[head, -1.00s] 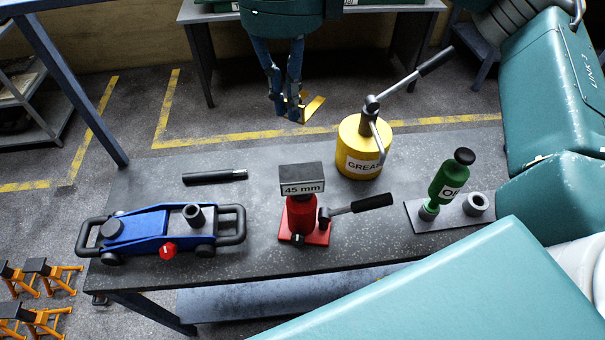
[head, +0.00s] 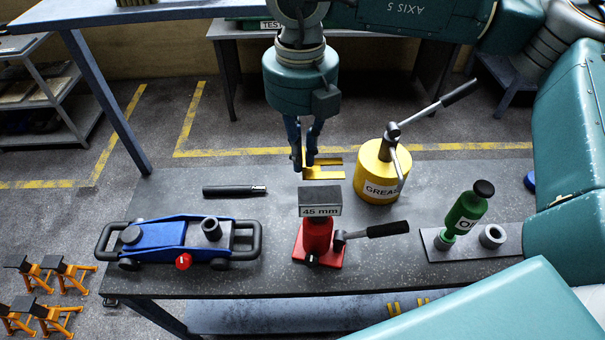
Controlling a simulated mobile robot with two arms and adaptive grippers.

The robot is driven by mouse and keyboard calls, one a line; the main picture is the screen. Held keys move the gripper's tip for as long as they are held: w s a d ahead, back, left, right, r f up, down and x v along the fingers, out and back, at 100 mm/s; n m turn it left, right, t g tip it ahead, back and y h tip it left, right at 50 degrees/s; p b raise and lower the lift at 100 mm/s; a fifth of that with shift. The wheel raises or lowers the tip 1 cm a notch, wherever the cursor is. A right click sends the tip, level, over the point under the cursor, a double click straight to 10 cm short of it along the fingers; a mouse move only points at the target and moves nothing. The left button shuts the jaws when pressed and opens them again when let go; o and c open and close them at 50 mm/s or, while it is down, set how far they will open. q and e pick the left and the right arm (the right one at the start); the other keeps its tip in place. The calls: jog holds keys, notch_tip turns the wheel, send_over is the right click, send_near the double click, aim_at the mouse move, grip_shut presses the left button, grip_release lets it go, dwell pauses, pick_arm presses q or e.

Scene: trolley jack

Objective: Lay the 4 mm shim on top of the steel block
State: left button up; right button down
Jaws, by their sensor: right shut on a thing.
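The steel block (head: 320,211), marked "45 mm", sits on top of the red bottle jack (head: 317,240) on the bench. My right gripper (head: 309,166) points down behind the block and is shut on a flat yellow slotted shim (head: 333,173). The shim shows above and behind the block in the picture, apart from it. Its thickness marking cannot be read. The fingers hide part of its left side. My left gripper is not in view.
A yellow grease pot (head: 380,178) with a raised lever stands right of the shim. A blue trolley jack (head: 180,242) and a black bar (head: 234,191) lie left. The jack's handle (head: 386,230) sticks out rightward.

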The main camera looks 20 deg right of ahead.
notch_tip(320, 180, down, 3)
jog(key=shift+f+p, duration=0.15)
jog(key=shift+p, duration=0.2)
notch_tip(320, 180, down, 3)
jog(key=shift+f+p, duration=0.2)
jog(key=shift+p, duration=0.4)
jog(key=shift+f, duration=0.5)
jog(key=shift+f+b, duration=0.2)
jog(key=shift+b, duration=0.1)
jog(key=c, duration=1.8)
grip_release()
jog(key=shift+c, duration=0.2)
jog(key=shift+r, duration=0.1)
